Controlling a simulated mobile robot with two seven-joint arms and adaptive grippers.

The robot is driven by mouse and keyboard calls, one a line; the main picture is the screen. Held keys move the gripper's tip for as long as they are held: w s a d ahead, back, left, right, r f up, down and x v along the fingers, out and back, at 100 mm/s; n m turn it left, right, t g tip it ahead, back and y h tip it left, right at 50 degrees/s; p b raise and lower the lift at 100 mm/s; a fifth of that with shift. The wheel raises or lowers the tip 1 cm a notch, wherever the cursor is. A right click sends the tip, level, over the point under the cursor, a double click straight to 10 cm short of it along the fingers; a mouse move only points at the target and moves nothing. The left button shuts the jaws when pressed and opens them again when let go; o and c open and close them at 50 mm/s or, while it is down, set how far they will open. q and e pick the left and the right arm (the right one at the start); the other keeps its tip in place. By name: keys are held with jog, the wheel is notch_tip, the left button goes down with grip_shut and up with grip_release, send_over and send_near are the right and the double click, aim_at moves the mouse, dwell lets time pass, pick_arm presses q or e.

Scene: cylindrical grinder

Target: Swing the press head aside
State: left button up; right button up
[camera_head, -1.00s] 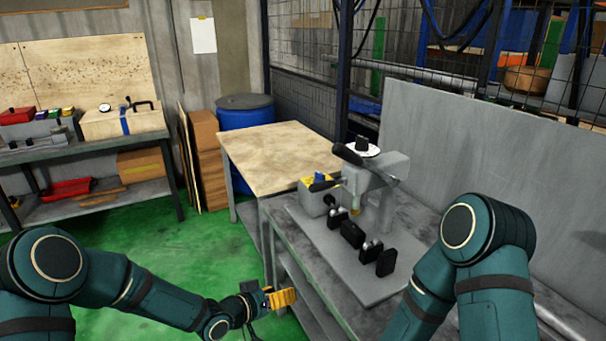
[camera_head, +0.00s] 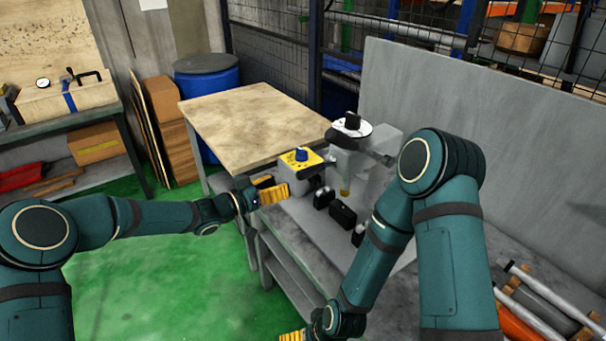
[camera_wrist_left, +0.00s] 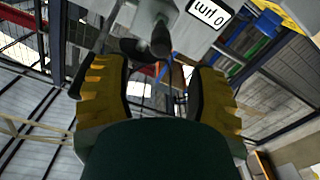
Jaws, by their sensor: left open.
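The press (camera_head: 375,145) is a grey machine on a base plate on the bench, with a white disc (camera_head: 350,131) and a black knob on top. My left gripper (camera_head: 272,193) is open and empty, in front of the yellow-topped box and left of the press, apart from it in the head view. In the left wrist view, a dark rounded handle (camera_wrist_left: 160,40) shows beyond the gap between the open yellow fingers (camera_wrist_left: 160,95), beside a grey block with a white label. My right gripper (camera_head: 293,336) is cut off by the bottom edge of the head view.
A yellow-topped box with a blue knob (camera_head: 301,155) stands left of the press. Several black clamp parts (camera_head: 342,215) stand on the plate. A wooden-topped table (camera_head: 250,120) adjoins the bench. A tall grey panel (camera_head: 470,130) stands behind. Green floor (camera_head: 160,270) is clear.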

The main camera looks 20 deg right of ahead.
aim_at(297, 177)
pick_arm(q)
jog(key=x, duration=0.8)
jog(key=shift+w+d, duration=0.15)
jog(key=shift+d, duration=0.05)
jog(key=shift+c, duration=0.4)
grip_shut()
